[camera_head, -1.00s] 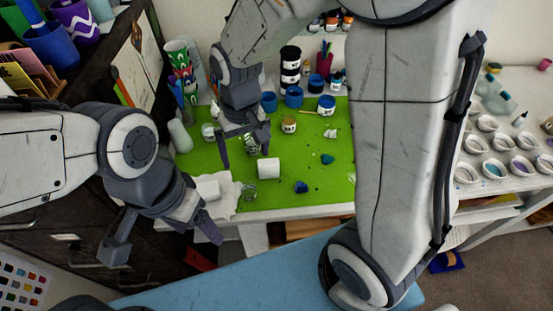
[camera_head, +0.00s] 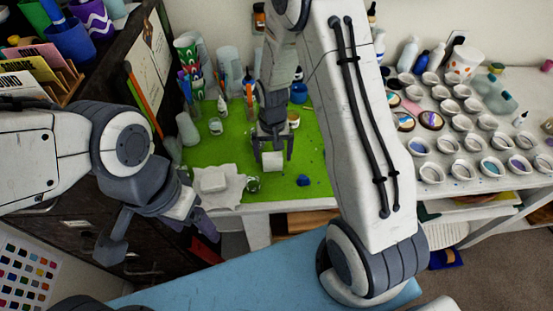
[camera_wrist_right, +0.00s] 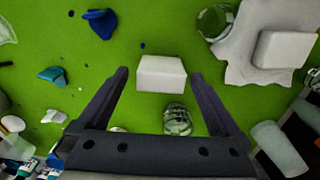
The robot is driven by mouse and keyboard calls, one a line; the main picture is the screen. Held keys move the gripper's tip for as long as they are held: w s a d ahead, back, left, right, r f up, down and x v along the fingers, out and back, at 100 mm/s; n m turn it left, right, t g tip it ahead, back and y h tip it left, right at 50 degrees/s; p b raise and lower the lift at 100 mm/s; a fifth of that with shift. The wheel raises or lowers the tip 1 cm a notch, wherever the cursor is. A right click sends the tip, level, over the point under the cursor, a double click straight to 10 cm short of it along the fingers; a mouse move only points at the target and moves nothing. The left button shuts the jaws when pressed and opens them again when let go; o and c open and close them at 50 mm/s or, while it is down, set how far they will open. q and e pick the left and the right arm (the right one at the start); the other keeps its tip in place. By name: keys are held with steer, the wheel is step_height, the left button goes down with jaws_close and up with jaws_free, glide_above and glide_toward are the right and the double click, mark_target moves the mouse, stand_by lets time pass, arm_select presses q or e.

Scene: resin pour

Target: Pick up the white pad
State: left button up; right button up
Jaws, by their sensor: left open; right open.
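The white pad (camera_head: 272,162), a small white block, lies on the green mat near its front edge. It also shows in the right wrist view (camera_wrist_right: 161,74). My right gripper (camera_head: 273,153) is open over it. In the right wrist view its fingertips (camera_wrist_right: 158,76) are to either side of the pad, with gaps on both sides; I cannot tell how high they are above the mat. A second white block (camera_head: 213,182) rests on a crumpled white cloth to the left. My left gripper (camera_head: 160,232) is open and empty at the left, in front of the dark cabinet.
A clear glass jar (camera_wrist_right: 178,119) stands close to the pad, and another (camera_wrist_right: 215,21) is by the cloth. Blue and teal pieces (camera_wrist_right: 101,22) lie on the green mat (camera_head: 310,150). Cups and bottles crowd the back. Several small paint cups (camera_head: 462,140) fill the right table.

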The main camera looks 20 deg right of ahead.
mark_target(273, 156)
steer(key=shift+w+f+p, duration=0.1)
steer(key=shift+f+p, duration=0.2)
steer(key=shift+f, duration=1.2)
steer(key=c, duration=1.3)
steer(key=shift+c, duration=0.2)
steer(key=shift+r, duration=0.15)
steer(key=shift+r, duration=0.25)
steer(key=r+b, duration=0.2)
steer(key=r, duration=0.1)
steer(key=shift+d+r, duration=0.2)
steer(key=shift+r, duration=0.1)
steer(key=s+d+r+b, duration=0.2)
steer(key=s+d+r, duration=0.4)
steer(key=s+d, duration=0.1)
steer(key=shift+s+d+r, duration=0.25)
steer(key=shift+s+r, duration=0.1)
steer(key=shift+s, duration=0.45)
